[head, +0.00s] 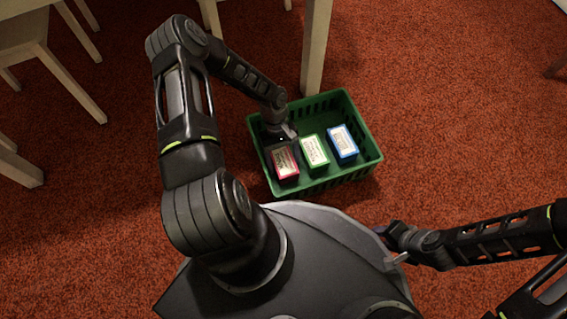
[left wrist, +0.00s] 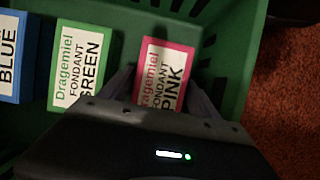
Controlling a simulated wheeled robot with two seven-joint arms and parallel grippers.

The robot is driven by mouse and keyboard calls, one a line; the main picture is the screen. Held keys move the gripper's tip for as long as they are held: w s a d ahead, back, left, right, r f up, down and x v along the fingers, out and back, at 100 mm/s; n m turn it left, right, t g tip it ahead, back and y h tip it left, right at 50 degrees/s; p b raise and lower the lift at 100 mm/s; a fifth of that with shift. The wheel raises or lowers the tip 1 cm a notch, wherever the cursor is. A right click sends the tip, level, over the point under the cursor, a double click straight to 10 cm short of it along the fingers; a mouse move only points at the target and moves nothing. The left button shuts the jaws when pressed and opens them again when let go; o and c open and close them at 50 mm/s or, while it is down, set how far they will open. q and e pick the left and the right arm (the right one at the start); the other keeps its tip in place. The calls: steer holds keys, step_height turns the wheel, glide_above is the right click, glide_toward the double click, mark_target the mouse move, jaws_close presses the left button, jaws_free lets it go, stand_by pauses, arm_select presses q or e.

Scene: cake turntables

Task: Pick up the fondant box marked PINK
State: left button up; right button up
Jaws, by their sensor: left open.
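The fondant box marked PINK (head: 285,164) lies in the green crate (head: 362,134), at its left end in the head view. In the left wrist view the same pink-edged box (left wrist: 166,72) shows its white label, partly hidden by my gripper. My left gripper (head: 281,137) is over the crate at the far end of this box. In the left wrist view its open fingers (left wrist: 161,92) stand on either side of the box; I cannot tell whether they touch it. My right gripper (head: 393,247) is at the lower right, away from the crate; its jaws are too small to read.
The box marked GREEN (head: 314,151) lies beside the pink one, and the BLUE box (head: 343,143) lies beyond it, both in the crate. A wooden table leg (head: 315,50) stands just behind the crate. Wooden chairs (head: 60,75) are at the upper left. Red carpet to the right is clear.

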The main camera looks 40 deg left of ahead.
arm_select(q)
steer(key=shift+f, duration=0.1)
steer(key=shift+c, duration=0.3)
steer(key=c, duration=1.4)
